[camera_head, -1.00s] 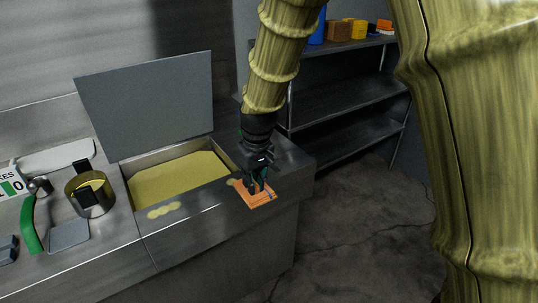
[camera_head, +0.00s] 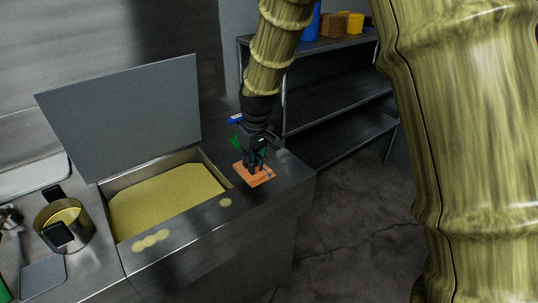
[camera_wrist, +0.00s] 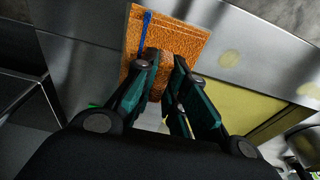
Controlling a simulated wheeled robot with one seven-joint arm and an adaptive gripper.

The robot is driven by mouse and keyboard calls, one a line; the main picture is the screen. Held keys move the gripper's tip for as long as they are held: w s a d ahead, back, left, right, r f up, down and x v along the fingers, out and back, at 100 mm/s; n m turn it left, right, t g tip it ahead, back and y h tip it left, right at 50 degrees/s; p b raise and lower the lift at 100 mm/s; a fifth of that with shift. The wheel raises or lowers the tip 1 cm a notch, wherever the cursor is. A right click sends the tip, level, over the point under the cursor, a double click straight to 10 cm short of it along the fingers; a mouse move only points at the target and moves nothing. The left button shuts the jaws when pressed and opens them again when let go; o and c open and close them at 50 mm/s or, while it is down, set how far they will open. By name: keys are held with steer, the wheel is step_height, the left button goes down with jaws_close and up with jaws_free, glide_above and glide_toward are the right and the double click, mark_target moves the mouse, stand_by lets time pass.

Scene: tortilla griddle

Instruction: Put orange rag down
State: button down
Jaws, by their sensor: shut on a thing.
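The orange rag (camera_head: 264,179) lies flat on the metal counter top, right of the batter well, near the counter's right end. My gripper (camera_head: 254,168) is over it with the fingers pointing down onto it. In the wrist view the rag (camera_wrist: 185,40) spreads out beyond my fingertips, with a blue strip (camera_wrist: 146,30) along its left side. My gripper (camera_wrist: 166,72) is shut on part of the rag, between the two dark green fingers. The exact pinch is partly hidden by the fingers.
The open-lidded well (camera_head: 213,165) of yellow batter is left of the rag, with yellow spots on its front rim. A metal pot (camera_head: 47,228) stands further left. A blue item (camera_head: 236,119) lies behind my gripper. A shelf rack (camera_head: 330,90) stands at the back right.

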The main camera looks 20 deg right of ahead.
steer(key=w+d, duration=0.2)
steer(key=w+d+p, duration=0.1)
steer(key=w+d, duration=0.3)
steer(key=shift+w+d+f+p, duration=0.25)
steer(key=shift+d+f+p, duration=0.15)
steer(key=shift+f+p, duration=0.55)
steer(key=shift+f, duration=1.2)
steer(key=shift+f, duration=0.15)
steer(key=c, duration=1.6)
jaws_free()
steer(key=shift+o, duration=0.7)
step_height(320, 180, up, 12)
steer(key=s+b, duration=0.1)
steer(key=b, duration=0.1)
steer(key=shift+s+d, duration=0.35)
steer(key=shift+s, duration=0.05)
